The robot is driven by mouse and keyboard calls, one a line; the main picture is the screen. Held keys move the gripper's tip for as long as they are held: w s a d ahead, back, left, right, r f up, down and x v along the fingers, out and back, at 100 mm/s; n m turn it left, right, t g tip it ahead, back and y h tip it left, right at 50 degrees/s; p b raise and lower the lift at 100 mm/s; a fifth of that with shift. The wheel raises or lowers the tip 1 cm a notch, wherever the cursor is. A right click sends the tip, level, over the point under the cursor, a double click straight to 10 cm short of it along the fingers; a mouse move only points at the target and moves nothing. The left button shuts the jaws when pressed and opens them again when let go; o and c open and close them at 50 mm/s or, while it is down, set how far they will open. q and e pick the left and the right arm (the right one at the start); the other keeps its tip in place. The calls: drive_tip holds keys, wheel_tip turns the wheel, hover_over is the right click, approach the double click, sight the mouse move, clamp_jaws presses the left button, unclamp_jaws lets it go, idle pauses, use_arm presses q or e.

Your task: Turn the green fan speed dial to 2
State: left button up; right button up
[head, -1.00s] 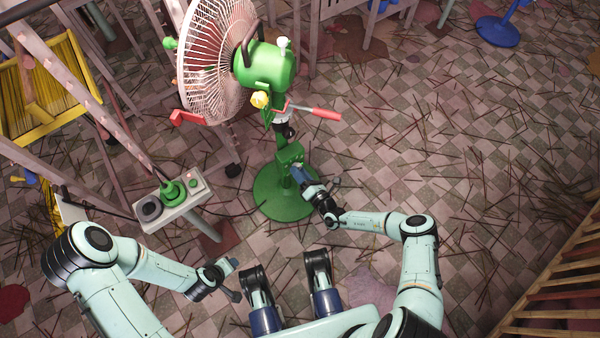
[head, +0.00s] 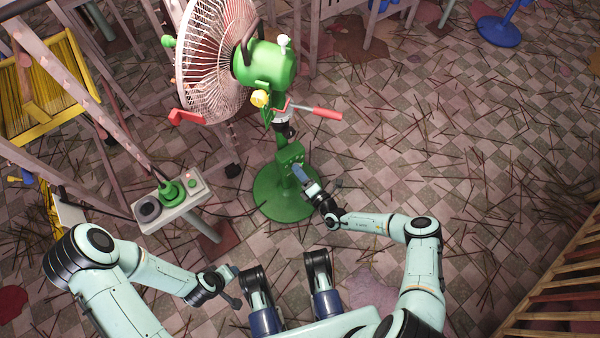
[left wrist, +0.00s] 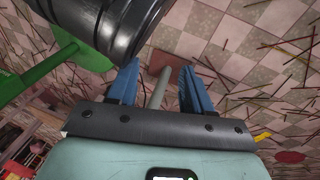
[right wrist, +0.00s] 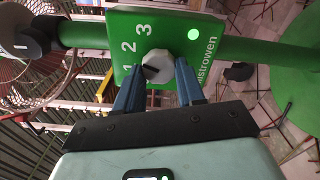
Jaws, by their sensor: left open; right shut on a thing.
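The green fan (head: 265,65) stands on a round green base, with a green control box (head: 291,154) on its post. In the right wrist view the box face (right wrist: 125,22) carries the numbers 1, 2 and 3 and a pale grey dial (right wrist: 158,60). The dial's dark mark lies toward the 1. My right gripper (right wrist: 158,80) is shut on the dial, with a blue finger on each side; it also shows in the head view (head: 301,174). My left gripper (head: 232,280) is open, low and left of the fan base, away from the box.
A small table (head: 190,207) with green and dark round parts stands left of the fan. A yellow rack (head: 45,125) is farther left. Thin sticks litter the tiled floor.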

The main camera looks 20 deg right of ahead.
drive_tip(key=o, duration=1)
drive_tip(key=shift+o, duration=0.2)
use_arm(q)
drive_tip(key=shift+h, duration=0.3)
drive_tip(key=r+p, duration=0.1)
drive_tip(key=d+r+p, duration=0.1)
drive_tip(key=r, duration=0.1)
drive_tip(key=d+r+p, duration=0.1)
drive_tip(key=shift+s+r, duration=0.2)
drive_tip(key=shift+s, duration=0.1)
use_arm(e)
drive_tip(key=v, duration=1.3)
drive_tip(key=shift+s, duration=0.25)
